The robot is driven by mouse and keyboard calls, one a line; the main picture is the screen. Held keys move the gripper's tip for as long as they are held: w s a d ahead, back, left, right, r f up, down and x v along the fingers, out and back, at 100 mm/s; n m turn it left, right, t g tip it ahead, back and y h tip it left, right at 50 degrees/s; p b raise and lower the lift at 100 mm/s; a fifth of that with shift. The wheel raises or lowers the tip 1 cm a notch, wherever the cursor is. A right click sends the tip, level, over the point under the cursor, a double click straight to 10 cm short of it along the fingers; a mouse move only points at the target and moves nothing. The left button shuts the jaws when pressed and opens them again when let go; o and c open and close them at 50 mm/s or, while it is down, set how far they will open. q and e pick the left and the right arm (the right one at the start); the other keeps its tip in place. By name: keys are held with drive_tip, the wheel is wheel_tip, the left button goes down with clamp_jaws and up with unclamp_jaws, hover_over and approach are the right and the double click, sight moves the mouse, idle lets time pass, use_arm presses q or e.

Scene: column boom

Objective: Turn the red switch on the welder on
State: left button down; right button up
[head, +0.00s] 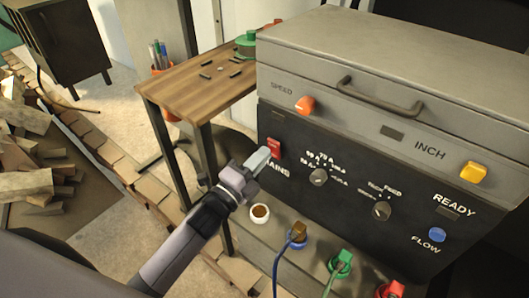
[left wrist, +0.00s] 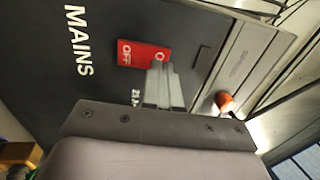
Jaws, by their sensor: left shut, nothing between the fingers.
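The welder (head: 330,135) is a grey and black box with a control panel facing me. Its red switch (head: 274,148) sits at the panel's left, above the word MAINS. In the left wrist view the red switch (left wrist: 143,54) shows the letters OFF at one end; the other end's marking is partly hidden by my fingers. My left gripper (head: 258,160) is shut and empty, its tips just in front of the switch's lower side. In the left wrist view the fingertips (left wrist: 158,72) overlap the switch's edge; I cannot tell whether they touch. My right gripper is not in view.
An orange knob (head: 306,105), a yellow button (head: 473,172) and a blue button (head: 437,235) are on the welder. A wooden table (head: 200,84) stands behind left.

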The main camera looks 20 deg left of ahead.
use_arm(q)
drive_tip(key=shift+x, duration=0.8)
drive_tip(key=shift+w+d+r, duration=0.15)
drive_tip(key=shift+w, duration=0.1)
drive_tip(key=shift+s, duration=0.1)
